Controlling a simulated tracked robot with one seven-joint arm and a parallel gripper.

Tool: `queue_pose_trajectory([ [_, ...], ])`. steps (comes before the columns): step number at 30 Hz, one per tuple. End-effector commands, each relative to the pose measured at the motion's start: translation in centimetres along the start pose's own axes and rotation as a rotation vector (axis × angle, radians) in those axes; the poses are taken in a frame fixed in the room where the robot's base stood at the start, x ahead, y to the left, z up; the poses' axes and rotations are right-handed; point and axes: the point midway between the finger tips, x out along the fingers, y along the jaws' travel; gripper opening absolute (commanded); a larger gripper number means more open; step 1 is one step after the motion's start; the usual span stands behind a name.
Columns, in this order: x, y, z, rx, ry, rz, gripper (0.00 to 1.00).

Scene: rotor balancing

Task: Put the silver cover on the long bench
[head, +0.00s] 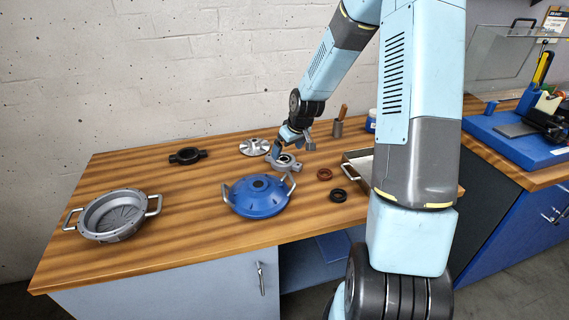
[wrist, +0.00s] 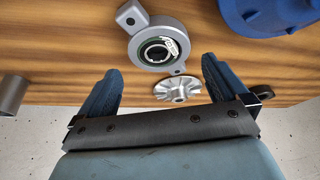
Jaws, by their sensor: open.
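My gripper (head: 291,147) is open over the middle of the long bench (head: 140,250); it also shows in the wrist view (wrist: 161,66). A small round silver-grey part (head: 294,166) with side lugs, a green ring and a dark centre is just below my gripper. In the wrist view this part (wrist: 137,50) lies just beyond the fingertips, with nothing held between them. A larger silver bowl-like part (head: 92,217) with two handles and inner ribs sits at the bench's left. I cannot tell for certain which one is the silver cover.
A blue domed cover (head: 247,203) with handles sits close in front of my gripper. A finned silver disc (head: 254,147) is behind it. A black ring part (head: 187,156), small rings (head: 338,195) and a metal tray (head: 352,162) are also on the bench. Its left middle is clear.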

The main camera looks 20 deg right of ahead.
Motion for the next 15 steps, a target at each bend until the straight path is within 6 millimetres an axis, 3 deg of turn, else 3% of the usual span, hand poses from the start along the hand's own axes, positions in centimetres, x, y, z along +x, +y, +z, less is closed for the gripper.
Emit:
queue_pose_trajectory([
  [8,1.6,0.0,0.0,0.000,-0.001,-0.001,1.00],
  [15,4.6,0.1,-0.1,-0.001,-0.001,-0.001,1.00],
])
